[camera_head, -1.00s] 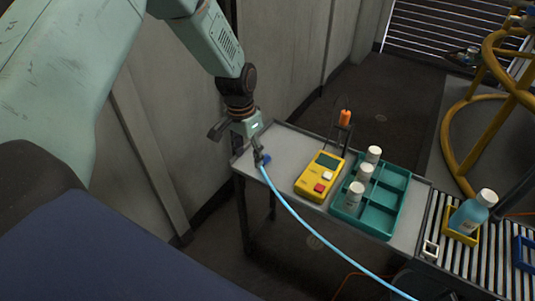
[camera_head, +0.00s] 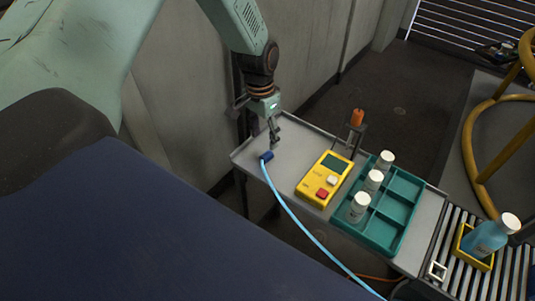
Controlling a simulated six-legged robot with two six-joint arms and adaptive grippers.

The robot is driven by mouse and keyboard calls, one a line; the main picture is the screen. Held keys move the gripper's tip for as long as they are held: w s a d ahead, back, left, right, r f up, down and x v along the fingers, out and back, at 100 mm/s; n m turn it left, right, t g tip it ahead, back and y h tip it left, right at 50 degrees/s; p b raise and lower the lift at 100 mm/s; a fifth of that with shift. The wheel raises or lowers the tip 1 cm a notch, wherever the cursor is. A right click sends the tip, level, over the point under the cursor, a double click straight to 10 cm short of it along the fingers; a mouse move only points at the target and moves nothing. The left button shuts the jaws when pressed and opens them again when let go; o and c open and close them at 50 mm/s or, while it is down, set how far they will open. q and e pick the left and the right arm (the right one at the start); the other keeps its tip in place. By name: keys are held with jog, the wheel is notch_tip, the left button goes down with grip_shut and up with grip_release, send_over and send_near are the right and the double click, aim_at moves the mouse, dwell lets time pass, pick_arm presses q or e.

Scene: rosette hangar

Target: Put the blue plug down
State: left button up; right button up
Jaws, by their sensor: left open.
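The blue plug (camera_head: 267,156) lies at the left end of the grey table (camera_head: 285,178), close to its front edge. A light blue cable (camera_head: 305,230) runs from it over the edge and down to the lower right. My left gripper (camera_head: 274,140) is open and points down just above and behind the plug. It appears apart from the plug, with nothing between its fingers. My right gripper is not in view.
A yellow meter (camera_head: 325,178) lies right of the plug. A teal tray (camera_head: 385,226) holds white-capped bottles (camera_head: 359,207). An orange-handled tool stands in a holder (camera_head: 357,118) behind. A roller conveyor (camera_head: 459,277) with a blue bottle (camera_head: 487,238) adjoins at the right. A wall stands behind.

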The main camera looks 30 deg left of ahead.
aim_at(266, 154)
pick_arm(q)
jog(key=shift+s+f, duration=0.2)
jog(key=shift+f, duration=0.45)
jog(key=shift+w+d+f, duration=0.1)
jog(key=shift+d+f, duration=0.1)
jog(key=shift+f, duration=0.15)
jog(key=f+b, duration=0.2)
jog(key=f, duration=0.3)
jog(key=shift+s, duration=0.2)
jog(key=shift+w, duration=0.3)
jog(key=shift+c, duration=0.2)
jog(key=shift+s, duration=0.2)
jog(key=c, duration=0.4)
jog(key=shift+w, duration=0.1)
jog(key=c, duration=0.6)
notch_tip(266, 154, up, 9)
jog(key=p, duration=0.2)
jog(key=shift+r+p, duration=0.15)
jog(key=shift+p, duration=0.25)
jog(key=shift+s+d+r+n, duration=0.45)
jog(key=shift+s+d+r, duration=0.55)
jog(key=shift+s+d, duration=1.1)
jog(key=shift+s+d+r+n, duration=0.4)
jog(key=shift+s+d+r, duration=0.55)
jog(key=shift+s+d, duration=1.1)
jog(key=shift+s+d+r+n, duration=0.45)
jog(key=shift+s+d+r, duration=0.8)
jog(key=shift+d, duration=1.35)
